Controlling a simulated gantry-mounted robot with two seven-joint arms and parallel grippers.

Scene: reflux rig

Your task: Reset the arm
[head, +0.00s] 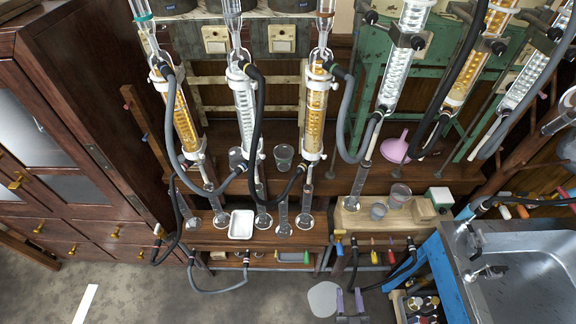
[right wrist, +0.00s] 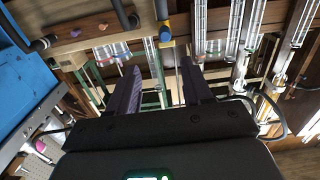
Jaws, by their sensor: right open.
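My right gripper (head: 349,301) shows at the bottom edge of the head view, low in front of the wooden bench (head: 262,238). Its two purple-grey fingers stand apart with nothing between them. In the right wrist view the same gripper (right wrist: 160,88) shows two dark, spread fingers with an empty gap. Glass tubes and bench parts lie beyond the fingertips there, and I see no contact. Most of my right arm is out of the head view. My left gripper and left arm do not show.
Several glass condensers, such as one with amber coils (head: 316,100), stand along the bench with grey and black hoses. A white tray (head: 241,224) and glassware are near the bench's front edge. A sink (head: 525,275) in a blue frame stands right. Floor (head: 180,295) is open at left.

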